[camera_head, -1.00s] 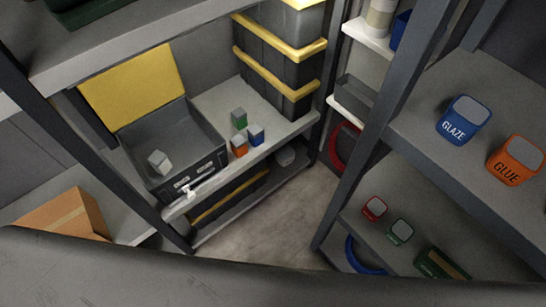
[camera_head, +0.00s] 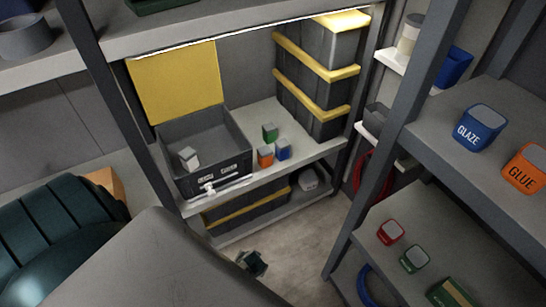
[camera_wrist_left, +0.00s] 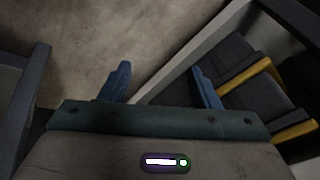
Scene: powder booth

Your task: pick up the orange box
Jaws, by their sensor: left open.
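The orange box (camera_head: 265,156) is a small cube with a grey top on the middle shelf of the back rack. It stands near the shelf's front edge, between the open grey bin and a blue box (camera_head: 283,149). A green box (camera_head: 270,132) stands just behind it. My left gripper (camera_head: 252,262) shows small and dark, low in front of the rack, below and apart from the orange box. In the left wrist view its two blue fingers (camera_wrist_left: 162,85) are spread with nothing between them; the orange box is not visible there. My right gripper is not visible.
A grey bin (camera_head: 243,150) with a raised yellow lid holds a light cube (camera_head: 188,157). Black-and-yellow crates (camera_head: 312,85) stand to the right. A rack upright (camera_head: 397,140) and shelves with a GLAZE jar (camera_head: 481,127) and a GLUE jar (camera_head: 524,169) are at right. Open floor (camera_head: 300,230) lies between.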

